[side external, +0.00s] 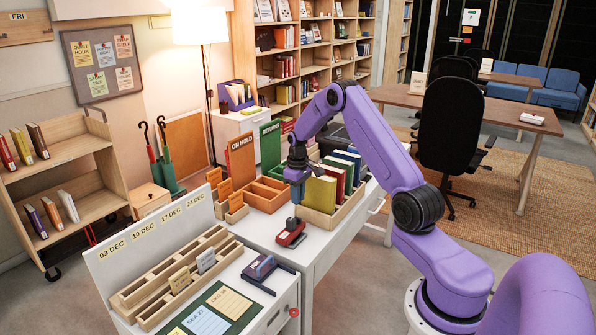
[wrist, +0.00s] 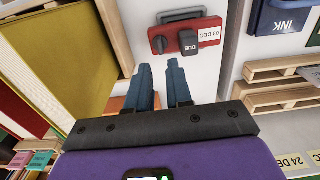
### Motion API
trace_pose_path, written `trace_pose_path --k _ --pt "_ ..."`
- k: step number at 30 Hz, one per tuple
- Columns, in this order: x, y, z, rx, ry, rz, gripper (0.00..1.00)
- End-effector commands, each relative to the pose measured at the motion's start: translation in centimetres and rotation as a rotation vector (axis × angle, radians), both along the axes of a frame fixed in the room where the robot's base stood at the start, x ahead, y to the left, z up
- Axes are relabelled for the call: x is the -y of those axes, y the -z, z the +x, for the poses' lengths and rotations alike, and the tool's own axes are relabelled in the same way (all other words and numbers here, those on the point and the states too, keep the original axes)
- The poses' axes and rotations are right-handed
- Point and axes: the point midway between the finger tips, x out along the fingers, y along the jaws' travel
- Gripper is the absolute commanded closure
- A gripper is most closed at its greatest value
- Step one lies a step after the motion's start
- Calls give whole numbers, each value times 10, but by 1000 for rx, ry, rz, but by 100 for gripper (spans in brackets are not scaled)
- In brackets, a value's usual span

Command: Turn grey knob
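A red date stamper (side external: 291,236) sits on the white desk in the side view, below my gripper (side external: 297,188). In the wrist view the red stamper (wrist: 208,27) shows a "03 DEC" label and a dark block marked "DUE" (wrist: 188,43). A round dark grey knob (wrist: 160,44) with a raised ridge is at its left end. The knob is too small to tell apart in the side view. My gripper (wrist: 159,66) has its two blue-grey fingers apart with nothing between them. The fingertips point toward the knob end of the stamper and look apart from it.
A wooden crate (side external: 318,217) of upright books stands close beside my gripper; a yellow book (wrist: 150,20) fills the wrist view's left. An ink pad (side external: 259,267) and slotted wooden racks (side external: 165,290) lie at the front left. Orange card trays (side external: 262,196) stand behind. Desk around the stamper is clear.

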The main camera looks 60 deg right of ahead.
Motion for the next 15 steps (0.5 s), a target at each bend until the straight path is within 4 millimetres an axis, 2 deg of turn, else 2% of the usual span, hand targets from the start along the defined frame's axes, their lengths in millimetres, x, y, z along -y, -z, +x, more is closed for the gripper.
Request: trace_pose_path --k 3,9,15 --pt "0 -27 1 4 0 -2 80" --pt "0 -67 1 4 0 -2 80" --pt "0 -92 0 1 0 -1 80"
